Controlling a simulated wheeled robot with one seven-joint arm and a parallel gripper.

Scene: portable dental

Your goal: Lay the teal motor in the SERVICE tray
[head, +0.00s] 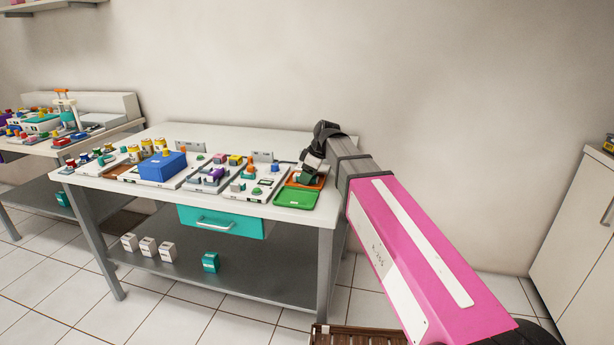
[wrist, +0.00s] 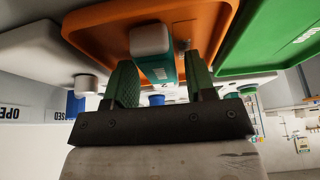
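The teal motor (wrist: 160,68), with a white end cap, shows in the wrist view against the orange tray (wrist: 95,28). My gripper (wrist: 163,82) has its two green-padded fingers apart, one on each side of the motor. A gap shows between the motor and the right finger; contact at the left finger is unclear. In the head view my gripper (head: 309,172) is low over the orange tray (head: 320,183) and hides the motor. The green tray (head: 295,199) lies in front of it with a white label, also partly visible in the wrist view (wrist: 262,35). I cannot read which tray says SERVICE.
The white table (head: 255,209) holds boards with small parts left of the trays, and a blue box (head: 162,166). A teal drawer (head: 222,222) hangs below the tabletop. Small boxes stand on the lower shelf. The green tray looks empty.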

